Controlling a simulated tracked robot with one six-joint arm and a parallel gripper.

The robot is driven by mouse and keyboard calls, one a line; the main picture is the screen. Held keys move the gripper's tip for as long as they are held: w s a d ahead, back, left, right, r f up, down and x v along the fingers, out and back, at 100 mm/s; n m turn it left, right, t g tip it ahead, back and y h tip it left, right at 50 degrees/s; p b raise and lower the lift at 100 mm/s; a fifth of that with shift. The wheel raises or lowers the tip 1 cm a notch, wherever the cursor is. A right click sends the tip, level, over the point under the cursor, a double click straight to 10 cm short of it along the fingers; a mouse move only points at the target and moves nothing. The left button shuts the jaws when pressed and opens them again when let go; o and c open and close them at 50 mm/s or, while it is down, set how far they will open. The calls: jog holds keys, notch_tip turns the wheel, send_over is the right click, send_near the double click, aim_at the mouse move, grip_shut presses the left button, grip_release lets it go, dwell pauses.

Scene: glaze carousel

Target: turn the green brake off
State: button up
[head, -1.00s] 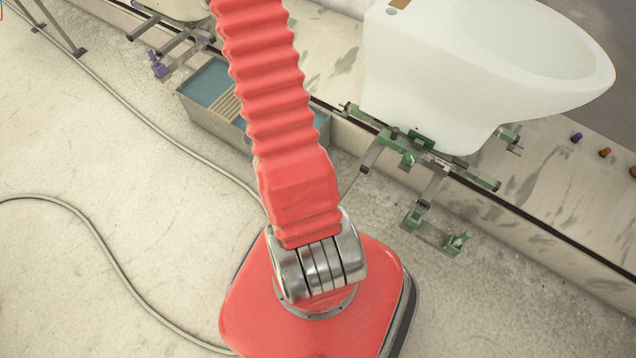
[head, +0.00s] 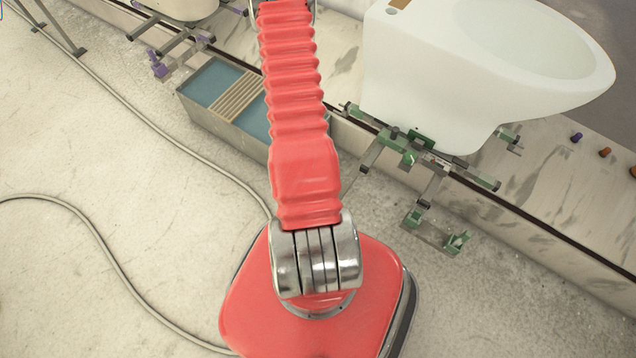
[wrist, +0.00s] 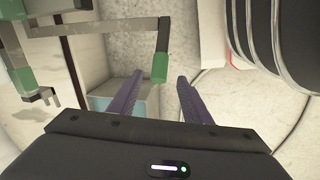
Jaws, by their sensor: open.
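A carriage with green fittings (head: 408,150) stands under a white glazed toilet bowl (head: 420,80) in the head view. I cannot tell for sure which green part is the brake. In the wrist view a grey bar crosses the upper part and ends in a drooping green handle (wrist: 161,66). My gripper (wrist: 160,76) is open and empty, with two dark purple fingers. The green handle appears between the fingertips in the picture; its depth from them is unclear, and I see no grip on it. The head view does not show the fingers.
A grey tub with blue liquid and a slatted rack (head: 202,117) stands beside the track wall. A purple-fitted carriage (head: 165,62) is at the upper left. Small coloured knobs (head: 604,152) are on the right. A cable (head: 150,125) crosses the otherwise open floor.

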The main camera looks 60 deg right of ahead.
jog(key=shift+f, duration=0.15)
notch_tip(320, 180, down, 13)
jog(key=d, duration=0.2)
jog(key=shift+s+d, duration=0.3)
jog(key=shift+s, duration=0.1)
dwell(0.3)
jog(key=shift+f, duration=0.1)
jog(key=shift+c, duration=0.6)
grip_shut()
jog(key=shift+d, duration=0.1)
